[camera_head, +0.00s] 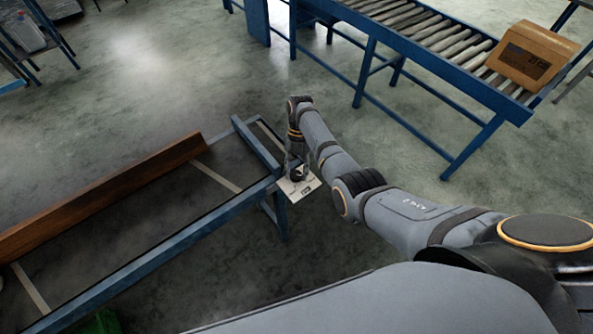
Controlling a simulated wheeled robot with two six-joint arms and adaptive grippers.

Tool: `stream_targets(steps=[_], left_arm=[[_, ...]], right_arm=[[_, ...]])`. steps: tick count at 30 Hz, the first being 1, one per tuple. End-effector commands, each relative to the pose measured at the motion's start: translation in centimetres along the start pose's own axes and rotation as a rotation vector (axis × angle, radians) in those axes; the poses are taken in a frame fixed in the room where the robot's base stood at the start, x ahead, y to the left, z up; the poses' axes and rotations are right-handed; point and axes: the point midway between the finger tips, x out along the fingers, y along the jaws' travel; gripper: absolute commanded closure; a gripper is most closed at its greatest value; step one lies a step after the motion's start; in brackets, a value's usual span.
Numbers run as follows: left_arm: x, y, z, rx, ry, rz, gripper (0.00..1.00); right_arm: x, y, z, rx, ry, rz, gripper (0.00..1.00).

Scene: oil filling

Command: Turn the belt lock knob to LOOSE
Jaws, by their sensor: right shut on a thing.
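The belt lock knob (297,174) is a small dark shape on a pale label plate (303,188) at the near right corner of a blue frame. The lettering on the plate is too small to read. My right gripper (297,170) points down over the plate from above, shut on the knob. Its fingers hide most of the knob, so I cannot tell which way it is turned. My left gripper is not in view.
The blue frame (170,247) with a brown wooden beam (110,195) runs along the left. A blue roller conveyor (440,80) bearing a cardboard box (532,55) stands at the back right. Open concrete floor lies between them.

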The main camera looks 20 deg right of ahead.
Motion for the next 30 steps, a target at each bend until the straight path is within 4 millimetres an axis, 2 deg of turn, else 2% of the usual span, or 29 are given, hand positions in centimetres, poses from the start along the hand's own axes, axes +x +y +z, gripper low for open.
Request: stream_targets(steps=[11,12,16,30], left_arm=[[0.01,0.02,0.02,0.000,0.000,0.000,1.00],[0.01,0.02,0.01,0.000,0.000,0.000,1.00],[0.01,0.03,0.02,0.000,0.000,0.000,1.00],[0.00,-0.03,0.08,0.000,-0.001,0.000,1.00]], right_arm=[[0.03,0.00,0.02,-0.002,-0.001,-0.001,0.93],[0.03,0.00,0.02,-0.002,-0.001,-0.001,0.56],[0.03,0.00,0.02,-0.001,-0.001,-0.001,0.39],[0.01,0.01,0.01,-0.001,0.000,0.000,0.39]])
